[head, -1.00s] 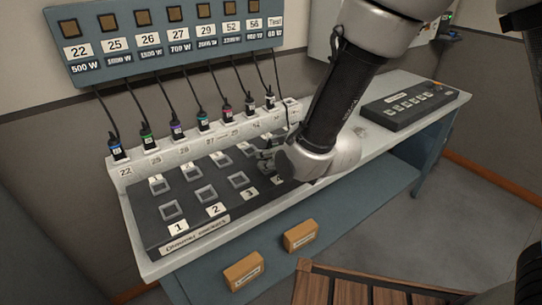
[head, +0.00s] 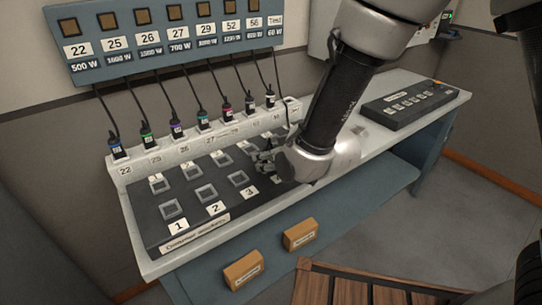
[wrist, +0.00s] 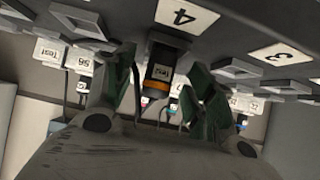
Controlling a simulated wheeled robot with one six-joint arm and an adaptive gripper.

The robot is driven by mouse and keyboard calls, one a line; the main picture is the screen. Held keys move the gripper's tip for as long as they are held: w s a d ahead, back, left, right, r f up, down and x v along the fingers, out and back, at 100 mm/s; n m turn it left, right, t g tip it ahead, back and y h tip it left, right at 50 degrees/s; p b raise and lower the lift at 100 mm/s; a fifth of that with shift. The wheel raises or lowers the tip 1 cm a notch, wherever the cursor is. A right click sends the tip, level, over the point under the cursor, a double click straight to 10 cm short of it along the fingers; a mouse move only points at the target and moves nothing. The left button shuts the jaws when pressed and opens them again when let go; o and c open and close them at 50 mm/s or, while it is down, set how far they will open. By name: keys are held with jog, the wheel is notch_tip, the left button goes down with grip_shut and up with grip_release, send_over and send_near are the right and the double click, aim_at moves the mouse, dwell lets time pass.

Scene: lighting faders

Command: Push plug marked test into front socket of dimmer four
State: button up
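The plug marked Test (wrist: 157,75), dark with an orange band, shows in the wrist view beside the label 4 (wrist: 186,15). It is at the front socket of dimmer four (wrist: 172,40), its end in the socket opening; how deep it sits I cannot tell. My gripper (wrist: 162,88) has its green-padded fingers spread on both sides of the plug, with visible gaps. In the head view my gripper (head: 264,164) is low over the right end of the dimmer box (head: 160,235); my wrist hides dimmer four and the plug there.
Several other plugs (head: 175,130) stand in the white numbered rail (head: 135,172) behind the dimmers, their cables rising to the wall panel (head: 160,40). A fader desk (head: 410,103) lies on the right of the bench. Two small wooden blocks (head: 243,270) are on the lower shelf.

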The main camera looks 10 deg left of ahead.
jog(key=v, duration=1.2)
jog(key=s+d+f+g+h, duration=0.4)
jog(key=s+d+f+g, duration=0.1)
jog(key=s, duration=0.3)
jog(key=d+r+m+h, duration=0.1)
jog(key=d+r+m, duration=0.2)
jog(key=d, duration=1)
jog(key=d+r+m+t+h, duration=0.1)
jog(key=d+r+m+h, duration=0.1)
jog(key=d+r, duration=0.7)
jog(key=d+r+m+t+h, duration=0.1)
jog(key=d+r+m, duration=0.4)
jog(key=d, duration=1.2)
jog(key=shift+s+r, duration=0.2)
jog(key=shift+r, duration=0.45)
